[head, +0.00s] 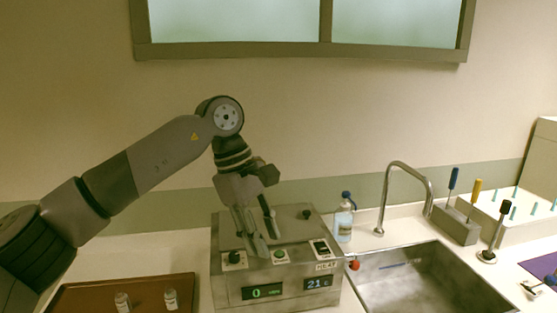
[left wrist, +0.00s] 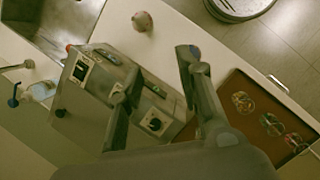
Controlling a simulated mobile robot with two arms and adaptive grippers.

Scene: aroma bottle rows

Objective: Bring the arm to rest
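My left arm reaches in from the left in the head view. Its left gripper (head: 267,240) points down over the grey hotplate box (head: 292,292), which has a knob, switches and lit displays. In the left wrist view, the two fingers of the left gripper (left wrist: 160,65) stand apart with nothing between them, and the grey box (left wrist: 100,75) shows behind. I cannot tell whether the fingers touch the box. My right gripper is not in view.
A brown tray (head: 85,294) with small glass bottles (head: 171,299) lies left of the box. A blue-capped bottle (head: 343,219), a tap (head: 431,190) and a steel sink (head: 425,272) are to the right. A small round pinkish thing (left wrist: 142,21) sits near the counter edge.

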